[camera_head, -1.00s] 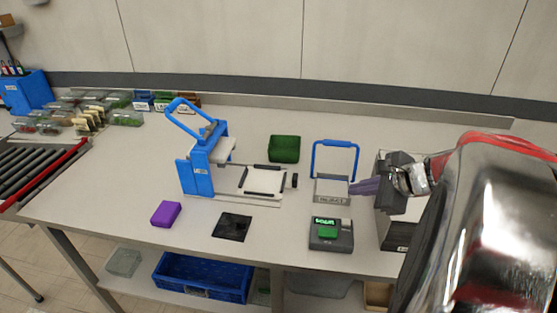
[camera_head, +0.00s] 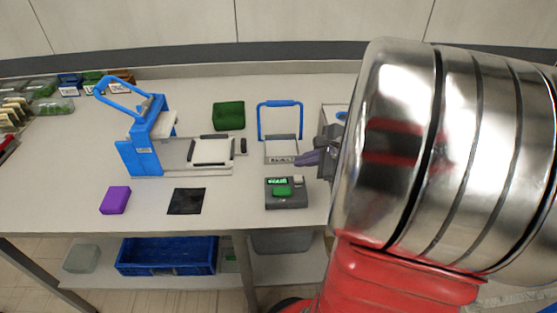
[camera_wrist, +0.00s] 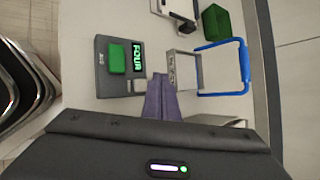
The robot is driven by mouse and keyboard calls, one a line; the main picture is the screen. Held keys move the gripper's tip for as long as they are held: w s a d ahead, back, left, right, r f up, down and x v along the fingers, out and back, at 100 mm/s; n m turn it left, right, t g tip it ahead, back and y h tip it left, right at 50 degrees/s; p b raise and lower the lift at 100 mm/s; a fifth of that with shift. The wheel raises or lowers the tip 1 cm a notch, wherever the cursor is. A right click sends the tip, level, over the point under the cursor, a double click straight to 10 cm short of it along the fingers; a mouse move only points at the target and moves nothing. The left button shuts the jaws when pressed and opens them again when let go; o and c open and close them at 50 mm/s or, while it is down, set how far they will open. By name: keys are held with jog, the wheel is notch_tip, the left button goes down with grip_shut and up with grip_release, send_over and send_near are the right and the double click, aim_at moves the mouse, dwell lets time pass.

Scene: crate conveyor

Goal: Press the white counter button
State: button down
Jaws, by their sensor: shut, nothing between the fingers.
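The dark grey counter box (camera_head: 287,204) sits on the table near its front edge. It has a lit display (camera_head: 277,182) that seems to read FOUR in the wrist view (camera_wrist: 138,55). A big green button or block (camera_head: 282,192) is on its top. The small white button (camera_head: 298,181) is on the same top; in the wrist view it looks pale grey (camera_wrist: 139,86). My gripper (camera_head: 298,160) is shut and empty, its purple fingers behind the counter in the head view. In the wrist view the fingertips (camera_wrist: 161,77) are beside the button, apparently apart from it.
A tray with a blue handle (camera_head: 278,105) stands just behind my fingers. A blue press (camera_head: 145,150), green block (camera_head: 228,115), purple block (camera_head: 115,200) and black pad (camera_head: 186,201) are further left. The table between pad and counter is clear.

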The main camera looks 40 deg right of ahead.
aim_at(301, 180)
jog(key=shift+f, duration=1.55)
jog(key=shift+f, duration=0.15)
dwell(0.8)
jog(key=shift+f, duration=0.25)
jog(key=shift+f, duration=0.5)
dwell(1.0)
jog(key=shift+r, duration=1)
jog(key=shift+r, duration=2.45)
